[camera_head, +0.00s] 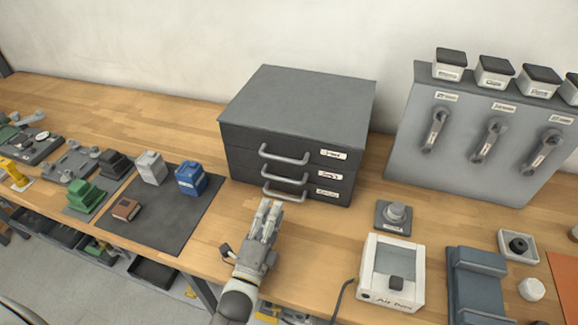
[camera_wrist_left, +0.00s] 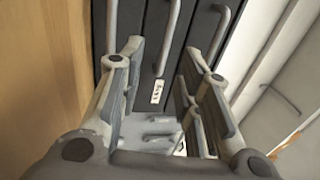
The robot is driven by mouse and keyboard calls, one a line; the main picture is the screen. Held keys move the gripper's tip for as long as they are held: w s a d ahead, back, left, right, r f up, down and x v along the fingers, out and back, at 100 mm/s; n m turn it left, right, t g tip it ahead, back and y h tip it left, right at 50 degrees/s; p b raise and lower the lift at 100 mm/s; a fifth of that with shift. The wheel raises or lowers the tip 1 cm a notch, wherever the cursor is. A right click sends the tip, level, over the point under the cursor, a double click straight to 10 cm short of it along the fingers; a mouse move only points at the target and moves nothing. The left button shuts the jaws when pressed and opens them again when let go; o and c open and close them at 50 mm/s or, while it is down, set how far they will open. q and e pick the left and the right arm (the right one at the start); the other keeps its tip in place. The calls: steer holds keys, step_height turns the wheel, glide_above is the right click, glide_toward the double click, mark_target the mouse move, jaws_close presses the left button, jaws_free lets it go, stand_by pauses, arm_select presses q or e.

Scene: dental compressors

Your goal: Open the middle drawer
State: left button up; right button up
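A dark grey drawer cabinet (camera_head: 298,105) stands on the bench with three closed drawers, each with a grey bar handle and a white label. The middle drawer's handle (camera_head: 283,178) is between the top handle (camera_head: 284,156) and the bottom handle (camera_head: 286,194). My left gripper (camera_head: 270,206) is in front of the cabinet, just below the bottom handle in the head view. In the left wrist view the gripper (camera_wrist_left: 165,85) is open and empty. The middle handle (camera_wrist_left: 166,38) shows ahead, between the two fingers, apart from them. My right gripper is not in view.
A grey panel (camera_head: 465,165) with levers stands right. A white box (camera_head: 391,272) and a grey knob block (camera_head: 393,218) sit at front right. The bench directly before the cabinet is clear.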

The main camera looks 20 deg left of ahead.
mark_target(282, 178)
arm_select(q)
steer(key=shift+w+r, duration=0.2)
steer(key=shift+r, duration=0.05)
steer(key=w, duration=0.1)
steer(key=w+r+p, duration=0.1)
steer(key=w, duration=0.2)
steer(key=shift+w+d+r+p, duration=0.1)
steer(key=shift+w+r+p, duration=0.1)
steer(key=shift+r+p, duration=0.15)
steer(key=w, duration=0.4)
steer(key=shift+w+r+p, duration=0.1)
steer(key=shift+r+p, duration=0.05)
steer(key=shift+p, duration=0.25)
steer(key=shift+w, duration=0.25)
steer(key=shift+c, duration=0.5)
steer(key=c, duration=0.5)
jaws_close()
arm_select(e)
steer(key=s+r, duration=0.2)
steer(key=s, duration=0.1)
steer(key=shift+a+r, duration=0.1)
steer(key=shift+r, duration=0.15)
